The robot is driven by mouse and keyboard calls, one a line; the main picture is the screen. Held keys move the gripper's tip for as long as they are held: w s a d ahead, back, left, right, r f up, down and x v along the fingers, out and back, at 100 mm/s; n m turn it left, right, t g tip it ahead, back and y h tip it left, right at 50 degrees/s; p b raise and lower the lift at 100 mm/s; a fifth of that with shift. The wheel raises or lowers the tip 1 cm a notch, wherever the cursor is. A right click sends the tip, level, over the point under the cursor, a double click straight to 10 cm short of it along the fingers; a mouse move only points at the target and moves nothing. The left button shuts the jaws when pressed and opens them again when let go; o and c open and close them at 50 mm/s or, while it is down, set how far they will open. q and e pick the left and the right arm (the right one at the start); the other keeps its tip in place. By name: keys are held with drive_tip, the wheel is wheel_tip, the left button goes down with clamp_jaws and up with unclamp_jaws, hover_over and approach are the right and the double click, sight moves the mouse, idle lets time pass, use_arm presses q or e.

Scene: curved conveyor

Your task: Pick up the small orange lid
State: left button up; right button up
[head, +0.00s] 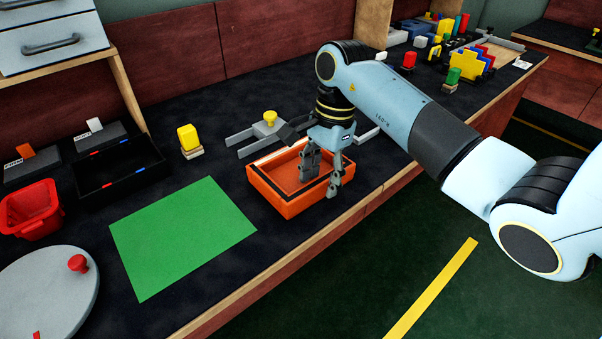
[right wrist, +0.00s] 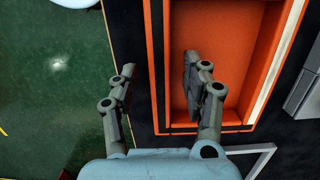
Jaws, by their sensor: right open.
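The orange lid (head: 284,207) shows as a shallow, open-topped, rectangular orange piece on the dark bench, close to its front edge. In the right wrist view its orange inside (right wrist: 232,40) and one long wall fill the upper right. My right gripper (head: 323,178) points down at the lid's right end in the head view. It is open and empty. In the right wrist view my right gripper (right wrist: 159,66) has one finger over the inside and the other outside the wall, with gaps between. I cannot tell if a finger touches the lid. My left gripper is not in view.
A grey forked fixture (head: 240,137) with a yellow knob (head: 270,117) stands behind the lid. A green mat (head: 180,235) lies to the left.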

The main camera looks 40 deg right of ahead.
drive_tip(key=shift+c, duration=0.3)
clamp_jaws()
drive_tip(key=shift+r, duration=0.1)
